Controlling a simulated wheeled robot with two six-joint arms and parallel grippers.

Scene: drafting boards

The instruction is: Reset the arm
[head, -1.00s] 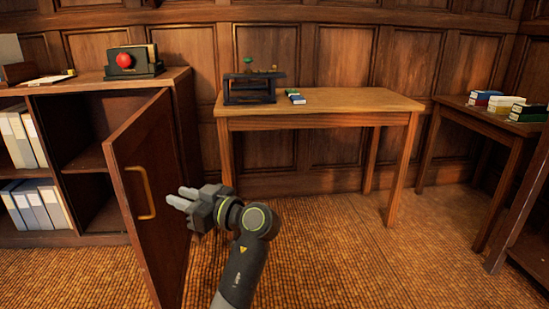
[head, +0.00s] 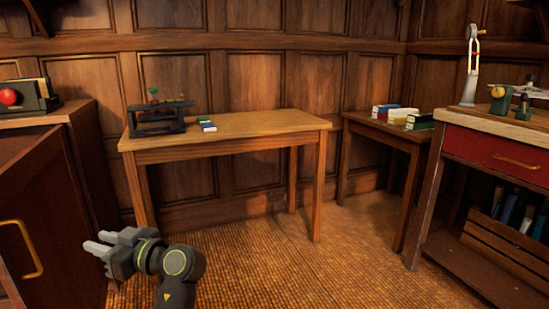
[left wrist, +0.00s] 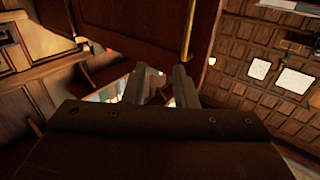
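My left gripper (head: 92,244) is at the lower left of the head view, its fingers pointing left. In the left wrist view its two fingers (left wrist: 160,82) stand apart with nothing seen between them, so it is open and empty. It is just right of the open wooden cabinet door (head: 60,215), which has a brass handle (head: 26,248). The handle also shows beyond the fingers in the left wrist view (left wrist: 188,30). No contact with the door shows. My right gripper is not in view.
A wooden table (head: 250,125) with a dark stand (head: 157,119) is ahead. A side table (head: 370,124) holds several books (head: 420,121). A workbench with a red drawer (head: 495,153) is at the right. The carpet (head: 300,262) between is clear.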

